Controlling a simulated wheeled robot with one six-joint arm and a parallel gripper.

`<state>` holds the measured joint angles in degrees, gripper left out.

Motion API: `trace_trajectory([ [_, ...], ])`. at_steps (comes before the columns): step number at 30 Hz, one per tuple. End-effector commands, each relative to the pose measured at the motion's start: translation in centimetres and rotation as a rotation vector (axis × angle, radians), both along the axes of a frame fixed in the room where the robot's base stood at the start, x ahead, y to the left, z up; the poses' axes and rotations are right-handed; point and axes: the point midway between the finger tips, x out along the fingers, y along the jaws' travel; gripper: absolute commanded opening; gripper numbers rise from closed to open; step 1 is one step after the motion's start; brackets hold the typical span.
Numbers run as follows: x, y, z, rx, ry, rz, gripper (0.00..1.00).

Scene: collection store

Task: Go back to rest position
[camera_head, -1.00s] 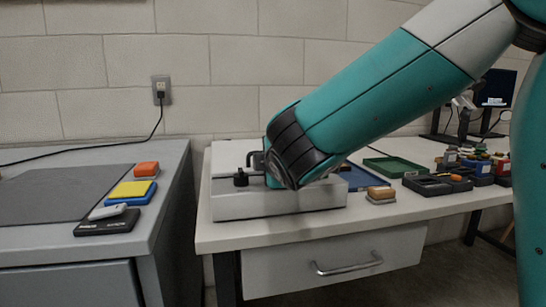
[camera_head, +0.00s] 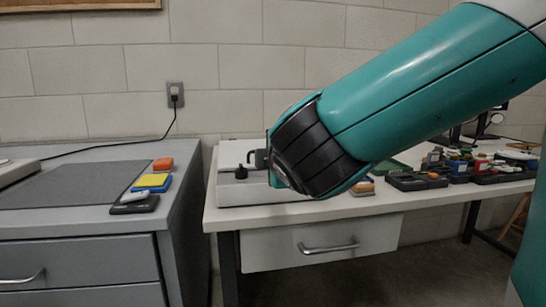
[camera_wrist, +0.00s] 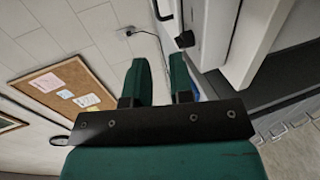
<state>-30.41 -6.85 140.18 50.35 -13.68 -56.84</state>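My gripper (camera_wrist: 160,80) shows in the wrist view with its two green fingers apart and an empty gap between them. In the head view my teal arm reaches down from the upper right, and its dark wrist overlaps the white box (camera_head: 245,188) on the white table (camera_head: 300,212). The fingers cannot be made out in the head view. The right part of the box is hidden behind my wrist.
A grey cabinet (camera_head: 75,220) stands left, with an orange block (camera_head: 163,164), a yellow and blue block (camera_head: 152,182) and a black pad (camera_head: 134,204) on top. Black trays (camera_head: 418,182) with small items lie on the table's right. A drawer (camera_head: 320,243) is below.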

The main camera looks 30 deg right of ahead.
Motion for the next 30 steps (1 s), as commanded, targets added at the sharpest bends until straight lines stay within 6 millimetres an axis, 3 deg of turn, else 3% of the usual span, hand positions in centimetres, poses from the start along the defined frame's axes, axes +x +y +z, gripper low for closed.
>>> trace_trajectory([
  [11,0.0,-0.1,-0.2,0.011,0.004,-0.002,0.21],
  [14,-0.4,0.4,-1.6,0.108,0.052,-0.004,0.21],
  [17,-1.7,1.8,-4.9,0.331,0.173,-0.022,0.21],
  [21,-6.2,6.1,-10.0,0.719,0.456,-0.086,0.21],
  [23,-8.6,7.9,-11.3,0.845,0.583,-0.122,0.21],
  [30,-17.6,12.9,-12.6,1.099,1.005,-0.261,0.21],
])
